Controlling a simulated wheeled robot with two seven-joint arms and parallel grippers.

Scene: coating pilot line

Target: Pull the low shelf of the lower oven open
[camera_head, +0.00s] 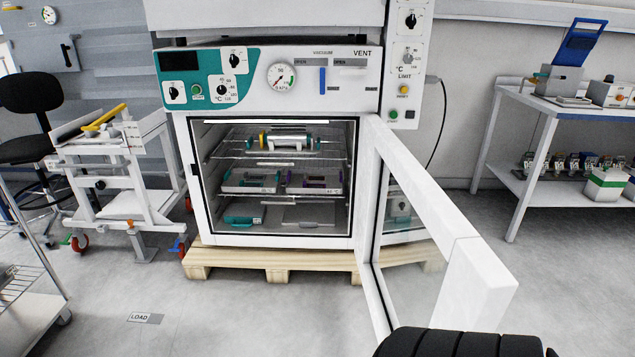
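The lower oven (270,80) stands in the middle of the head view, with a teal and white control panel on top. Its glazed door (430,215) is swung wide open to the right. Inside are wire shelves at several heights. The low shelf (275,226) sits inside near the chamber floor and carries a teal box (243,214) on the left and a flat grey plate (309,214) on the right. The middle shelf (282,192) holds two trays. The upper shelf (240,155) holds a metal cylinder device.
The oven rests on a wooden pallet (230,258). A white wheeled cart (115,165) stands at left, and a wire rack trolley (25,290) at the lower left. A white bench (530,105) is at right. The floor before the oven is clear, with a LOAD mark (145,318).

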